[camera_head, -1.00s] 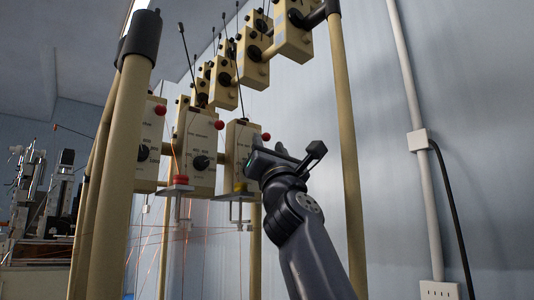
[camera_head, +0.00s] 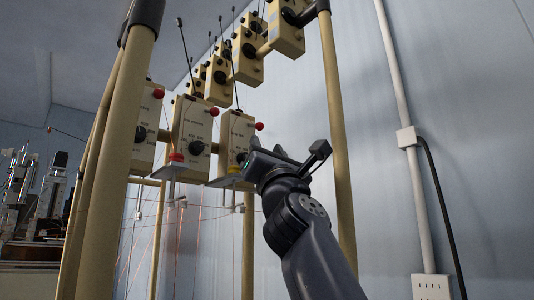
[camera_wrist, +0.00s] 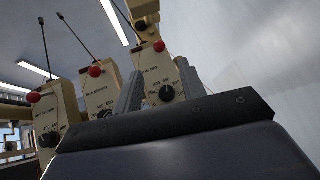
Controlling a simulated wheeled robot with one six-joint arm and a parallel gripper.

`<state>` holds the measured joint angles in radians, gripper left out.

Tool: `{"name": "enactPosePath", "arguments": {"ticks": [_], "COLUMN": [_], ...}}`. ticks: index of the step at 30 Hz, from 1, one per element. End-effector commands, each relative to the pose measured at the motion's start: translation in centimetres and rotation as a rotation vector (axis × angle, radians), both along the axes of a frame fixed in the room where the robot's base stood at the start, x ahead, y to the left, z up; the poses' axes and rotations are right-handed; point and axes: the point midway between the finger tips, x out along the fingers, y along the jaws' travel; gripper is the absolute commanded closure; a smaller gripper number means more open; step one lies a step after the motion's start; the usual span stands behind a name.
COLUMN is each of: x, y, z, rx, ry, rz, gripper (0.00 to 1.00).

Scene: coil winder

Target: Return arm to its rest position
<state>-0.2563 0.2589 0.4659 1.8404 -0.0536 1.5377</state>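My gripper (camera_head: 283,157) is at the end of my dark grey arm in the head view, raised in front of the winder frame, close to the rightmost lower tension box (camera_head: 236,141). In the wrist view its two grey fingers stand apart, with my gripper (camera_wrist: 161,72) open and nothing visible between them. The same box (camera_wrist: 160,76), with a black knob and red ball, shows behind the gap. The head view does not show whether my gripper touches the box. My arm is bent at the wrist and reaches up from the lower right.
Tan poles (camera_head: 340,130) stand close on both sides of my arm. More tension boxes (camera_head: 192,135) hang left, with an upper row (camera_head: 248,55) above. Thin wires run below them. A wall conduit (camera_head: 412,170) with a black cable is at right. Machines (camera_head: 40,200) stand far left.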

Motion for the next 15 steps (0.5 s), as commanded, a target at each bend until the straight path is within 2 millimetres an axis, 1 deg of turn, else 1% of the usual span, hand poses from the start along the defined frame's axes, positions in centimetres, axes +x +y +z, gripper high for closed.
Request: {"name": "enactPosePath", "arguments": {"ticks": [5,15], "x": [0.3,2.5], "y": [0.1,0.4], "z": [0.5,3.3], "rx": [-0.001,0.000], "ry": [0.000,0.000], "rz": [-0.001,0.000], "gripper": [0.61,0.61]}}
